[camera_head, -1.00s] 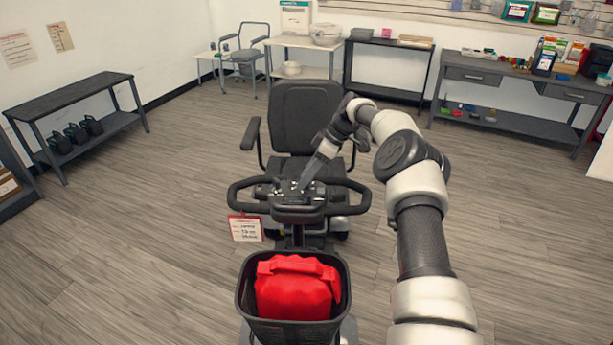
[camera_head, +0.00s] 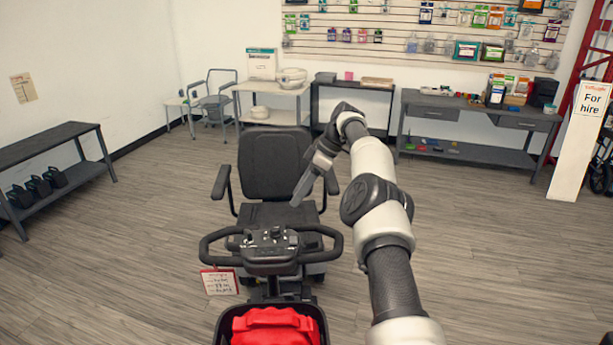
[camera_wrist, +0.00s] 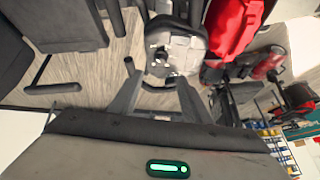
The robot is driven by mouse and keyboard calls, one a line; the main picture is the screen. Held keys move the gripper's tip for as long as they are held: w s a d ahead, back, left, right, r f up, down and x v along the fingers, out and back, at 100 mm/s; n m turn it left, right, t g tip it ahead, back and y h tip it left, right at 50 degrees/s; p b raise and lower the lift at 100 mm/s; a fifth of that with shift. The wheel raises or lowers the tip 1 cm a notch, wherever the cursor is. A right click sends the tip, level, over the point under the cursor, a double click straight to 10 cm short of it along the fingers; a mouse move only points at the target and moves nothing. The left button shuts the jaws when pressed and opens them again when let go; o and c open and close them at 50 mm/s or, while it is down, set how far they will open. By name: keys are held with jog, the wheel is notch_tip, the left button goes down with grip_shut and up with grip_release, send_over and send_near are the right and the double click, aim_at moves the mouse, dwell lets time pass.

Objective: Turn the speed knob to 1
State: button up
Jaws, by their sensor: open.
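The mobility scooter's control console (camera_head: 270,250) sits between the black loop handlebars, facing the seat. Small knobs and controls show on its top, including a dark round knob (camera_head: 276,232); its markings and pointer are too small to read. The console also shows in the wrist view (camera_wrist: 178,52), beyond the fingers, with small light-coloured details. My gripper (camera_head: 296,203) is raised above and to the right of the console, apart from it, pointing down. In the wrist view my gripper (camera_wrist: 157,80) has its two dark fingers spread with nothing between them.
The scooter seat (camera_head: 272,165) stands behind the console. A red bag (camera_head: 275,328) fills the front basket, and a tag (camera_head: 220,281) hangs by the left handlebar. Benches line the walls; a "For hire" sign (camera_head: 590,110) stands at right. The floor around is clear.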

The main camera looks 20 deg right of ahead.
jog(key=shift+p+v, duration=2.2)
jog(key=shift+v, duration=0.05)
jog(key=shift+a, duration=0.1)
jog(key=s+a+r+m+h, duration=0.1)
jog(key=s+a+r+h, duration=0.15)
jog(key=a+r, duration=0.5)
jog(key=s+a+r+m+h, duration=0.1)
jog(key=s+a+r, duration=0.25)
jog(key=r, duration=0.65)
jog(key=s+a+r+m+t+h, duration=0.1)
jog(key=s+a+r+m+h, duration=0.1)
jog(key=s+r, duration=0.4)
jog(key=s+d+f+m+t, duration=0.1)
jog(key=s+f+m, duration=0.1)
jog(key=s, duration=0.8)
jog(key=s+d+f+m+t, duration=0.1)
jog(key=s+m, duration=0.3)
jog(key=s, duration=0.7)
jog(key=s+d+f+m+t, duration=0.1)
jog(key=s+f+m+t, duration=0.1)
jog(key=s, duration=0.8)
jog(key=shift+s+f+m+h, duration=0.25)
jog(key=shift+f+m+h, duration=0.1)
jog(key=shift+f+m, duration=0.3)
